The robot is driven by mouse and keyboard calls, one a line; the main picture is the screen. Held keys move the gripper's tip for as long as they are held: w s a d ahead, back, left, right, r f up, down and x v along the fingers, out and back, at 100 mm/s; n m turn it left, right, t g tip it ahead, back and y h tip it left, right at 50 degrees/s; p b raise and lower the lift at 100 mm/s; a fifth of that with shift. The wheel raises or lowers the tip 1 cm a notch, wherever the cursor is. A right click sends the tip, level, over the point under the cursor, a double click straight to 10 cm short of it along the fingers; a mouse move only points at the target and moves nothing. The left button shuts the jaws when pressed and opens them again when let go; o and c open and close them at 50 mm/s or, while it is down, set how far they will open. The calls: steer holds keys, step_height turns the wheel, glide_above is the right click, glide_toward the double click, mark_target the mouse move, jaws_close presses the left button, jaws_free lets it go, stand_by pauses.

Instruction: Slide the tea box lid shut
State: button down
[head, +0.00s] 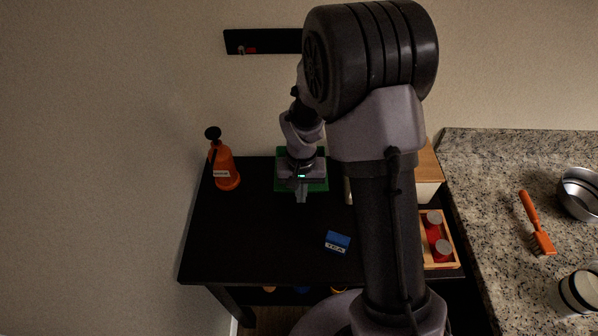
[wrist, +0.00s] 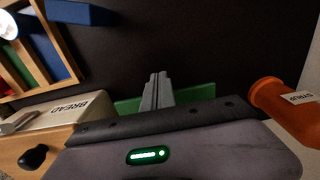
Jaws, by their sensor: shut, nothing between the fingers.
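The tea box (head: 338,241) is a small blue box with a white TEA label, lying on the black table right of and nearer than my gripper. A blue block at the top of the wrist view (wrist: 80,13) looks like the same box. Its lid cannot be told apart from the body, so I cannot tell how far it is open. My gripper (head: 301,198) is shut and empty, pointing down in front of a green board (head: 320,184). In the wrist view the closed fingers (wrist: 158,78) are apart from the tea box, with dark tabletop between.
An orange syrup bottle (head: 223,168) stands at the table's back left. A bread box (wrist: 60,115) and a wooden divided tray (head: 455,256) with red-sided cans are at the right. The granite counter (head: 500,165) borders the table. The table's front left is clear.

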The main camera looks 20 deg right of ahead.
steer(key=shift+w+d+p, duration=0.15)
steer(key=shift+w+d, duration=0.15)
steer(key=shift+w, duration=0.55)
steer(key=shift+w+d+p, duration=0.2)
steer(key=shift+w+d, duration=0.05)
steer(key=shift+w, duration=0.6)
steer(key=shift+w+d+p, duration=0.15)
steer(key=shift+w+d, duration=0.15)
steer(key=shift+w, duration=0.55)
steer(key=r+p, duration=0.1)
steer(key=r, duration=0.1)
steer(key=s+r+p, duration=0.1)
steer(key=r+p, duration=0.1)
steer(key=r, duration=0.1)
steer(key=r+p, duration=0.2)
steer(key=r, duration=0.1)
steer(key=shift+s+a+r, duration=0.1)
steer(key=shift+s+a, duration=0.15)
steer(key=s+a+r+t+b, duration=0.3)
steer(key=s+a+r+b, duration=0.1)
steer(key=s+r+b, duration=0.55)
steer(key=s+a+f+t+y+b, duration=0.2)
steer(key=s+b, duration=0.5)
steer(key=s, duration=0.6)
steer(key=shift+a+m+t, duration=0.4)
steer(key=shift+a, duration=0.15)
